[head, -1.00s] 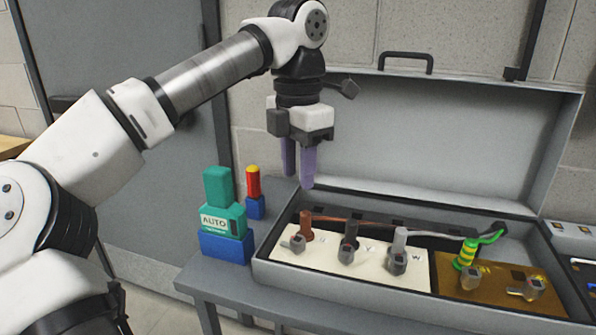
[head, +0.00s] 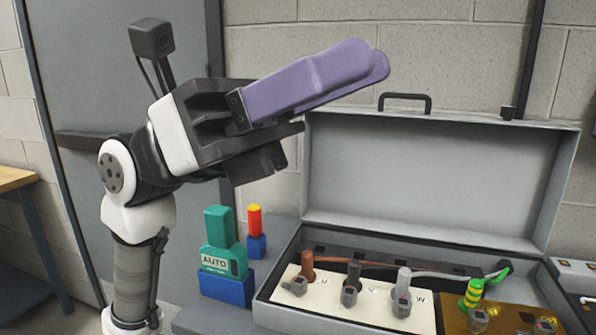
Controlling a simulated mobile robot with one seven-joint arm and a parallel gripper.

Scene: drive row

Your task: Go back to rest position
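My gripper (head: 375,62) is raised high in the head view, its purple fingers pointing up and to the right. The two fingers overlap from this angle, so the gap between them cannot be judged. I see nothing held at the fingertips. My arm rises from the bottom left, left of the case.
A green AUTO block (head: 222,262) on a blue base and a red-yellow peg (head: 255,222) stand left of the case. The case holds brown (head: 307,266), dark (head: 353,276), grey (head: 403,282) and green-yellow (head: 473,294) plugs. A grey door (head: 90,70) stands behind.

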